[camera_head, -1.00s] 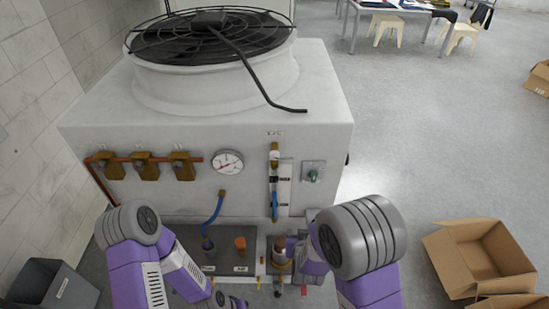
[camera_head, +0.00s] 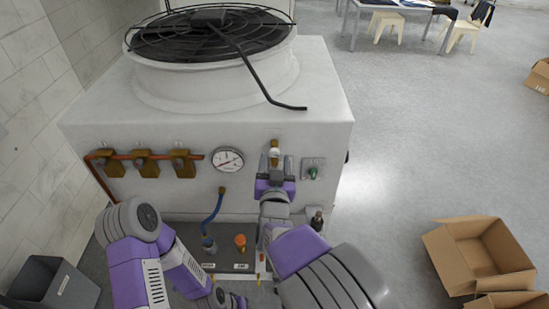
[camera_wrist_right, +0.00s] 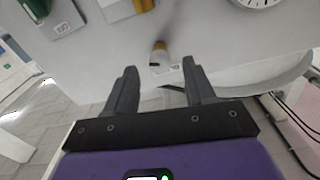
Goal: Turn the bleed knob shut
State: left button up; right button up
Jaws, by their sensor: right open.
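The bleed knob (camera_head: 274,155) is a small pale knob on a brass fitting, high on the front of the white machine. It also shows in the right wrist view (camera_wrist_right: 158,52), with a small label beside it. My right gripper (camera_head: 275,165) is open in front of the panel, just below the knob in the head view. In the right wrist view, its empty fingers (camera_wrist_right: 159,68) stand apart, with the knob between and just beyond their tips. I cannot tell any contact. My left gripper (camera_head: 228,300) is only partly visible at the bottom edge.
An orange cap (camera_head: 240,241) and blue hose (camera_head: 213,216) are lower down. A cardboard box (camera_head: 480,256) stands on the floor at right.

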jog(key=shift+w, duration=0.95)
jog(key=shift+c, duration=0.4)
grip_shut()
